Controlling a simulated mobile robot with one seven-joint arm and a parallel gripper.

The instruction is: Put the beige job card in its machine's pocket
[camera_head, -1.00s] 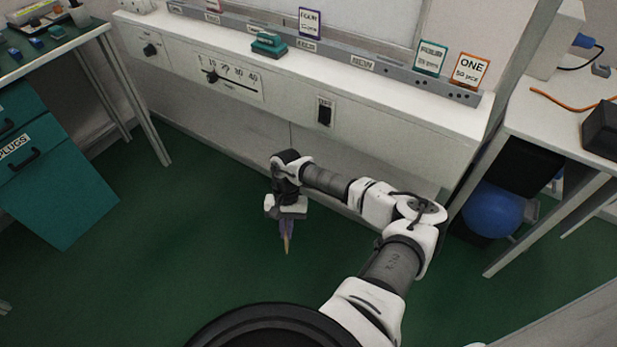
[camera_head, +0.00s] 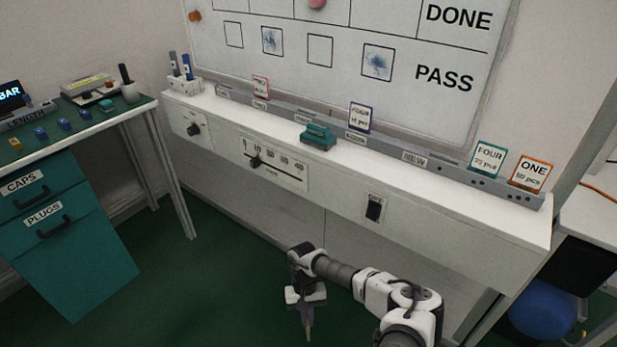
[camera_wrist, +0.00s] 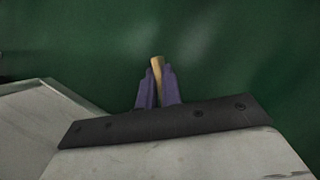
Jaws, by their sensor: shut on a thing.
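My gripper (camera_head: 308,317) hangs pointing down in front of the long white cabinet, low over the green floor. Its purple fingers are shut on a thin beige piece, which looks like the beige job card (camera_head: 309,335) seen nearly edge-on. In the wrist view the card (camera_wrist: 157,66) sticks out past the tips of the fingers (camera_wrist: 158,84); no writing on it can be read. A grey rail (camera_head: 445,174) with small labels runs along the cabinet's top below the whiteboard. Which pocket belongs to the card's machine cannot be told.
The rail holds a red-edged card (camera_head: 260,87), a purple card (camera_head: 360,117), a teal card (camera_head: 487,157) and an orange card (camera_head: 530,174). A teal block (camera_head: 318,138) sits on the white ledge. A bench with teal drawers (camera_head: 70,240) stands left. Floor between is clear.

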